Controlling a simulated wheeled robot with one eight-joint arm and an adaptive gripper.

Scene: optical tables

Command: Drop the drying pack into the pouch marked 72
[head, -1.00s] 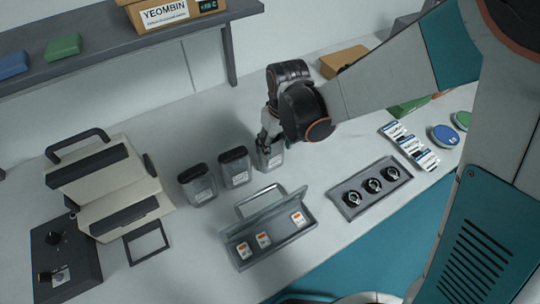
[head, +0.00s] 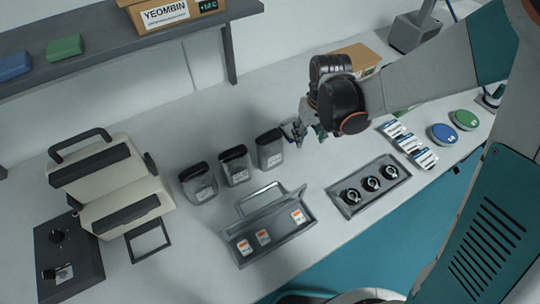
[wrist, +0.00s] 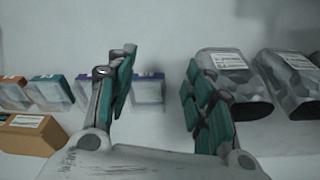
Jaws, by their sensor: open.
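Three grey pouches with white labels stand in a row on the table: left (head: 198,183), middle (head: 235,166) and right (head: 270,149). Their numbers are too small to read. Two pouches also show at the right of the wrist view, a nearer one (wrist: 228,82) and a farther one (wrist: 292,82). My gripper (head: 296,132) is just right of the right pouch, near its upper edge. In the wrist view its fingers (wrist: 158,100) are apart with nothing held between them. I cannot identify a drying pack for certain, and the pouches' insides are hidden.
An open grey case (head: 270,243) holding small white-and-orange items lies in front of the pouches. A tray with black round parts (head: 368,187) is to its right. A beige machine (head: 110,185) stands left. A cardboard box (head: 358,57) is behind my gripper.

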